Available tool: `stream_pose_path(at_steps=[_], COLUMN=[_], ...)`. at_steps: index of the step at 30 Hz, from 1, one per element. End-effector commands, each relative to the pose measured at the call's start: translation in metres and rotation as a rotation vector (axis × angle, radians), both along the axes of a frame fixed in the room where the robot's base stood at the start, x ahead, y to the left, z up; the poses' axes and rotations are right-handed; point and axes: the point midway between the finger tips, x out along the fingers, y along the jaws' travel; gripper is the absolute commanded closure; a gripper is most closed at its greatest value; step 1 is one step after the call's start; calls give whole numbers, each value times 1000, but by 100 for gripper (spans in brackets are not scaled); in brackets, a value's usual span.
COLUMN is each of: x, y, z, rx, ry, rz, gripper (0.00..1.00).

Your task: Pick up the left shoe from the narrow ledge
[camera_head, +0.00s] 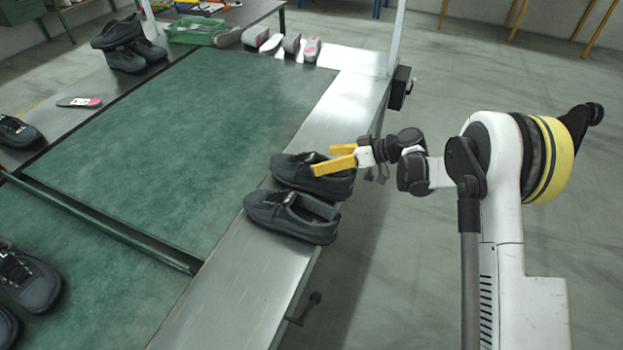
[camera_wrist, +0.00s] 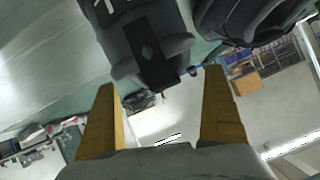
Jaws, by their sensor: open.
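Two black shoes sit side by side on the narrow metal ledge (camera_head: 228,298). The farther shoe (camera_head: 290,168) lies by my gripper (camera_head: 323,159); the nearer shoe (camera_head: 290,217) is just in front of it. My gripper's yellow fingers are open and spread over the farther shoe's right end, hiding part of it. In the wrist view, a dark shoe (camera_wrist: 120,35) with a tab lies beyond and between the open fingertips (camera_wrist: 161,80). The other shoe (camera_wrist: 240,20) shows at upper right. I cannot tell whether a finger touches a shoe.
A green mat (camera_head: 190,140) covers the table left of the ledge. Insoles (camera_head: 290,43) and a green crate (camera_head: 192,30) stand at the far end. More shoes (camera_head: 127,43) sit farther left. A white post (camera_head: 397,35) rises from the ledge. Open floor lies right.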

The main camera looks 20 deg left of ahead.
Motion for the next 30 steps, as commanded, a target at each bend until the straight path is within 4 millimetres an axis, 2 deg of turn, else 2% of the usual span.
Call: stream_pose_path(at_steps=[12,18,23,24,30], x=[1,2,2,2,1], y=[45,46,45,45,45], z=[-25,-24,-24,-24,-24], rx=[0,0,-1,-1,-1], ry=[0,0,0,0,0], rz=[0,-1,-1,-1,-1], gripper=[0,0,49,61,64])
